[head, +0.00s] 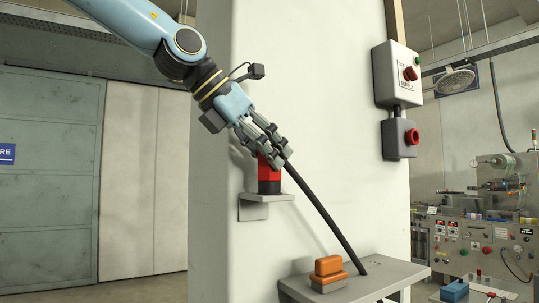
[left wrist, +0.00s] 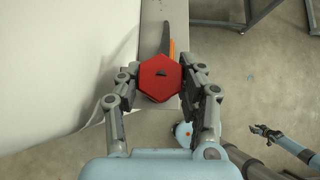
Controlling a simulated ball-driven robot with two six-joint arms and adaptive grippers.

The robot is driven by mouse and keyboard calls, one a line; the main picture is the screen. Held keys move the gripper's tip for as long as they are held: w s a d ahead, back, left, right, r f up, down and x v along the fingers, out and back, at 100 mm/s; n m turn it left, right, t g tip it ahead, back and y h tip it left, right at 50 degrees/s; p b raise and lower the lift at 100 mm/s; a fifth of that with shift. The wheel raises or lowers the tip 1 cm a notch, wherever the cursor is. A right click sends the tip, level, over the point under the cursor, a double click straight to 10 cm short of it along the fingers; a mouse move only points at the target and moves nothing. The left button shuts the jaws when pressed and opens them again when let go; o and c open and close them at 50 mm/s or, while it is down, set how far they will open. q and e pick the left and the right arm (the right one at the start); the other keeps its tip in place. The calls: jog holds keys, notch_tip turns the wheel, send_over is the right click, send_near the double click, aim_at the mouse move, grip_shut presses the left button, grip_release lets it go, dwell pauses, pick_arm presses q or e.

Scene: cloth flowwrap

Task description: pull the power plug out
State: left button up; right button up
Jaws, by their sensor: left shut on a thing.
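The red power plug (head: 265,172) stands upright on a small grey wall bracket (head: 253,211), with a dark part at its lower end. My left gripper (head: 264,145) comes down from above and is shut on its top. In the left wrist view the plug's red hexagonal top (left wrist: 160,78) sits between the two fingers of the left gripper (left wrist: 160,85). A thick black cable (head: 322,217) slants from near the fingers down to a grey shelf (head: 385,272). Where it joins the plug is hidden. My right gripper (left wrist: 266,132) shows small in the left wrist view, away from the plug.
An orange and grey block (head: 328,272) sits on the shelf below the cable. Two grey boxes with red knobs, an upper one (head: 396,75) and a lower one (head: 399,138), are on the pale column. A control machine (head: 475,240) stands at the right. Open floor shows below.

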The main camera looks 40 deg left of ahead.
pick_arm(q)
jog(key=shift+r, duration=0.25)
jog(key=shift+r, duration=2.6)
